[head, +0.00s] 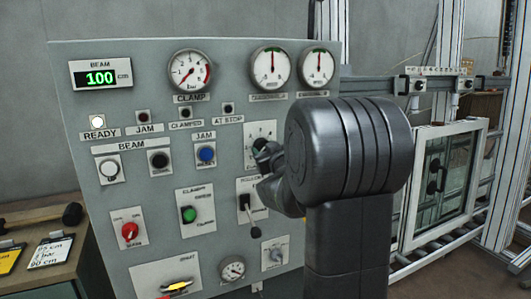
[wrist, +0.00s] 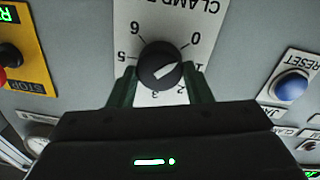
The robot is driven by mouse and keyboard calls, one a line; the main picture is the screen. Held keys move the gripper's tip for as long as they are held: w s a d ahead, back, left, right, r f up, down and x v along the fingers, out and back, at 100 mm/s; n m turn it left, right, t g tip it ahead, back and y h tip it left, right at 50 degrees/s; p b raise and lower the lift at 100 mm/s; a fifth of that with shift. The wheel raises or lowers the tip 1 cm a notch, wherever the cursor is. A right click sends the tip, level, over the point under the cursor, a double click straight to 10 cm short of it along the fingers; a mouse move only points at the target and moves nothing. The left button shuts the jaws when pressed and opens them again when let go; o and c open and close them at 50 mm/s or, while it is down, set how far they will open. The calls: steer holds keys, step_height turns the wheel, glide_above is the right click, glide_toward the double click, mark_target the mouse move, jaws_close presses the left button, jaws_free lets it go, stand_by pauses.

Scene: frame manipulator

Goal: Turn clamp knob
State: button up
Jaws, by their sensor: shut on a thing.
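The clamp knob (wrist: 160,66) is a round black dial with a white pointer on a white plate numbered from 0 to 6. In the wrist view, which shows the panel upside down, the pointer is directed toward the area by the 1. My gripper (wrist: 161,84) has one finger on each side of the knob and is shut on it. In the head view my gripper (head: 266,158) reaches the panel at the knob's plate (head: 261,130), and my wrist hides part of that plate.
The grey panel (head: 140,240) carries a blue jam reset button (head: 207,154), a green clamp switch (head: 188,214), a red knob (head: 130,231) and a black lever (head: 249,215) just below my gripper. A lit READY lamp (head: 97,122) is at left. A framed window (head: 445,180) stands at right.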

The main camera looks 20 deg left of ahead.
steer(key=o, duration=1)
steer(key=b+v, duration=0.1)
steer(key=v, duration=1.3)
steer(key=shift+a+f, duration=0.1)
steer(key=shift+a, duration=0.05)
steer(key=p+x, duration=0.1)
steer(key=x, duration=1.3)
steer(key=shift+p, duration=0.3)
steer(key=shift+d, duration=0.2)
